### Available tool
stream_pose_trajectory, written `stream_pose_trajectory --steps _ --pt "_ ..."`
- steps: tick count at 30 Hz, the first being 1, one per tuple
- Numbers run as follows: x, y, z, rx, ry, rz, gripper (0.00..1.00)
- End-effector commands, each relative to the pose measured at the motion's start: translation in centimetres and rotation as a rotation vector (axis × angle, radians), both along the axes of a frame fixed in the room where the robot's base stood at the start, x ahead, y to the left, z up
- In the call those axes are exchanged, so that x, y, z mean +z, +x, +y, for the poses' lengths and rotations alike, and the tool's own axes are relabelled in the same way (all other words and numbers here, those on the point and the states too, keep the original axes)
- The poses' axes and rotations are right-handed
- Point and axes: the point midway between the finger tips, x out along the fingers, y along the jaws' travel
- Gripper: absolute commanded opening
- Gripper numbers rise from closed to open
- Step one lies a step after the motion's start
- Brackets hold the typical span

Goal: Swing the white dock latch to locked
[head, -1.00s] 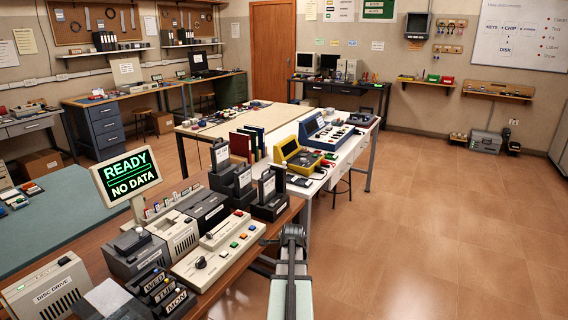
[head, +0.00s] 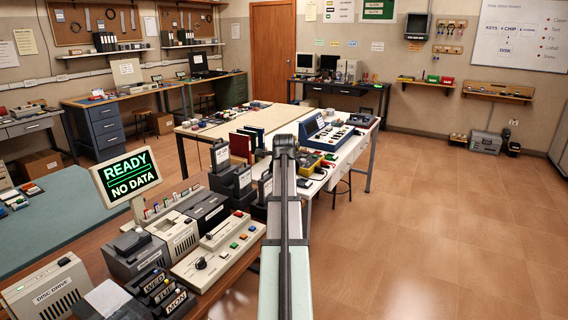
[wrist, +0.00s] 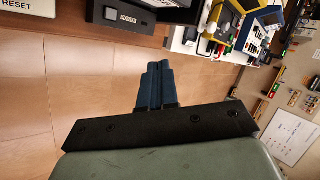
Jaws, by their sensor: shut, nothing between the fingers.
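I cannot pick out the white dock latch for certain in either view. A beige control panel (head: 216,250) with a black knob, a small white lever and coloured buttons stands on the near bench, left of my arm. My gripper (wrist: 158,66) shows in the wrist view with its two dark blue fingers together and empty, over bare floor. In the head view my raised arm hides the fingers. The wrist view shows a dark unit with a POWER button (wrist: 128,17) and a beige part marked RESET (wrist: 17,8) beyond the fingers.
A READY / NO DATA screen (head: 127,175), a disc drive (head: 48,287) and black WED, THU, MON blocks (head: 163,292) crowd the near bench. A yellow device (head: 303,160) and blue console (head: 328,134) stand beyond. The tiled floor (head: 430,220) to the right is clear.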

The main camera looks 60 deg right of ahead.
Motion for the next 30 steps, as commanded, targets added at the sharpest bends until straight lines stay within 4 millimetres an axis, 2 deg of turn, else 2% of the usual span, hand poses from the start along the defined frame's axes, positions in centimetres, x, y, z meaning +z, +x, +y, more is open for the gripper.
stream_pose_trajectory --steps 1,3,10,23,30 --pt "1.6 0.6 -0.7 -0.006 -0.003 -0.002 0.0" --pt "3.2 1.0 -1.1 -0.017 -0.004 -0.004 0.0" --pt "6.1 1.7 -1.5 -0.037 -0.004 -0.008 0.0" --pt "6.4 1.7 -1.5 -0.041 -0.003 -0.008 0.0" --pt "5.2 2.3 -2.6 -0.041 -0.003 -0.008 0.0"
